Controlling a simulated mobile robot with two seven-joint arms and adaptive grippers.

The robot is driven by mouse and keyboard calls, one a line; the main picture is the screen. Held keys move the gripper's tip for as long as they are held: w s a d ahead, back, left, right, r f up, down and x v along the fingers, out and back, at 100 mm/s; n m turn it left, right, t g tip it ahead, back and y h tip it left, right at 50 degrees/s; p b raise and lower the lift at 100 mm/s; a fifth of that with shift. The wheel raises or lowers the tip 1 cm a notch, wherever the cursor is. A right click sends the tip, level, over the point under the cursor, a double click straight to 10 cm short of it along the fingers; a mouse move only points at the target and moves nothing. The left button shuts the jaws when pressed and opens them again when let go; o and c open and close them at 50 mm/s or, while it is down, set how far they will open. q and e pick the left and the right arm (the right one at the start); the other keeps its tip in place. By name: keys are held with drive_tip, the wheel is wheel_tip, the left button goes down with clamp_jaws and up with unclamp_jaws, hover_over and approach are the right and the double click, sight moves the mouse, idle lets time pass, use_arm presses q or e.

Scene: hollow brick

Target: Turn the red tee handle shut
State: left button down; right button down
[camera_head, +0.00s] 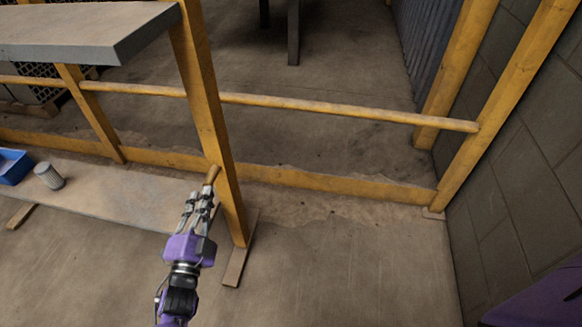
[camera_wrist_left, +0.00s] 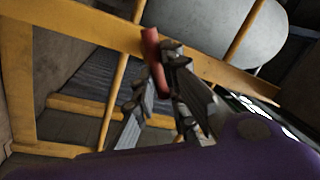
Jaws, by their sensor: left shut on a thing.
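The red tee handle (camera_wrist_left: 152,52) shows in the left wrist view as a short red bar between my fingertips. In the head view it looks like a brownish stub (camera_head: 212,174) beside the yellow post. My left gripper (camera_head: 205,194) reaches up to it from below. In the left wrist view the fingers of my left gripper (camera_wrist_left: 156,72) are shut on the bar. The fingers hide part of it, and what it is mounted on is hard to make out. My right gripper is not in view.
A yellow post (camera_head: 212,120) stands close beside my left gripper, with a yellow rail (camera_head: 330,108) running right. A low board (camera_head: 110,190) bears a blue bin (camera_head: 14,168) and a grey ribbed cup (camera_head: 48,176). A block wall (camera_head: 520,190) closes the right. Floor between is clear.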

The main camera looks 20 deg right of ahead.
use_arm(q)
drive_tip(key=shift+a+f+m+g+h+b, duration=0.15)
drive_tip(key=shift+m+h+b, duration=0.25)
drive_tip(key=shift+m, duration=1)
drive_tip(key=shift+d+f+m+g+h+b, duration=0.15)
drive_tip(key=shift+m+h+b, duration=0.2)
drive_tip(key=shift+m, duration=1.05)
drive_tip(key=shift+a+f+m+g+h+b, duration=0.2)
drive_tip(key=shift+m+b, duration=0.25)
drive_tip(key=shift+m, duration=0.95)
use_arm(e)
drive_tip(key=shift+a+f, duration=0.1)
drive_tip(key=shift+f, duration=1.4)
use_arm(q)
drive_tip(key=shift+r, duration=0.1)
drive_tip(key=shift+w, duration=0.1)
drive_tip(key=c, duration=1.8)
unclamp_jaws()
drive_tip(key=v, duration=1.2)
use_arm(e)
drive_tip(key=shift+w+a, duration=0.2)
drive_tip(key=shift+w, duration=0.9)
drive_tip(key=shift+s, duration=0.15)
